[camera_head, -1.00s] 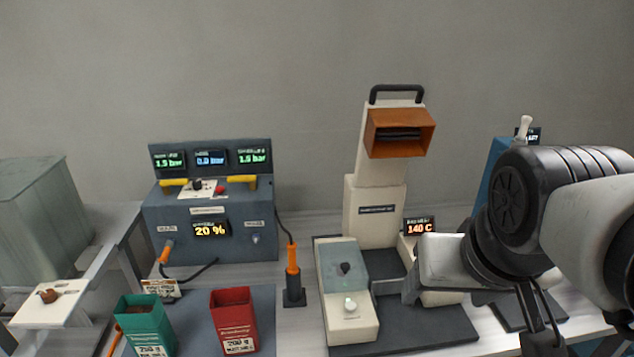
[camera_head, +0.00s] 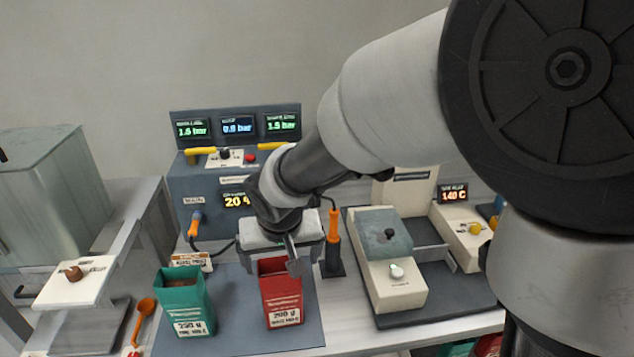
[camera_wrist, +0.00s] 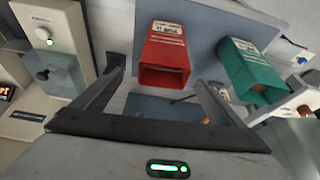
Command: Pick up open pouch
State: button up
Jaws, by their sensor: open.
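A red open-topped pouch (camera_head: 282,291) with a white 200 g label stands upright on the blue-grey mat (camera_head: 235,342). A green open-topped pouch (camera_head: 184,305) labelled 250 g stands to its left, with brown contents showing. My gripper (camera_head: 277,264) is above the red pouch in the head view and covers part of its top. In the wrist view my gripper (camera_wrist: 160,76) is open. The red pouch (camera_wrist: 165,52) lies ahead between the fingers, its mouth facing the camera. The green pouch (camera_wrist: 252,70) is to the right, outside the fingers. I cannot tell whether a finger touches the red pouch.
A grey control box with displays (camera_head: 236,126) stands behind the mat. An orange-handled tool (camera_head: 333,230) stands close to the right of the red pouch. A cream sealing machine (camera_head: 390,270) is further right. An orange scoop (camera_head: 145,307) lies at left, near a white tray (camera_head: 77,283).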

aim_at(282, 267)
jog(key=x, duration=0.4)
jog(key=shift+w+f, duration=0.1)
jog(key=shift+f, duration=0.1)
jog(key=x, duration=0.5)
jog(key=shift+a+f+b, duration=0.15)
jog(key=shift+a+b, duration=0.1)
jog(key=shift+b, duration=0.05)
jog(key=c, duration=0.9)
